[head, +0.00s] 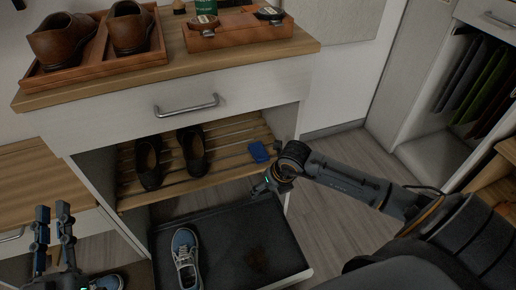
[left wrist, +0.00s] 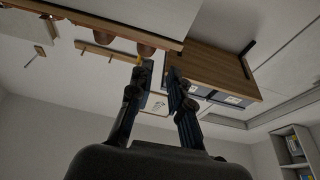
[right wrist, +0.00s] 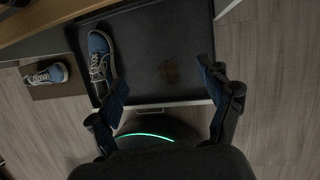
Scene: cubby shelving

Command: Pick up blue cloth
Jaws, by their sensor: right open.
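The small blue cloth (head: 258,151) lies folded at the right front end of the slatted wooden shelf (head: 220,140), under the drawer. My right gripper (head: 264,188) is just below and in front of the cloth, apart from it. In the right wrist view its fingers (right wrist: 168,85) are spread and empty above the dark tray; the cloth is not visible there. My left gripper (head: 54,212) is at the lower left, pointing up. In the left wrist view its fingers (left wrist: 160,72) have a narrow gap with nothing between them.
Black shoes (head: 171,158) stand on the slatted shelf, left of the cloth. A dark pull-out tray (head: 225,245) below holds a blue sneaker (head: 185,258). The drawer with a metal handle (head: 187,106) overhangs the shelf. Floor (head: 335,180) is open to the right.

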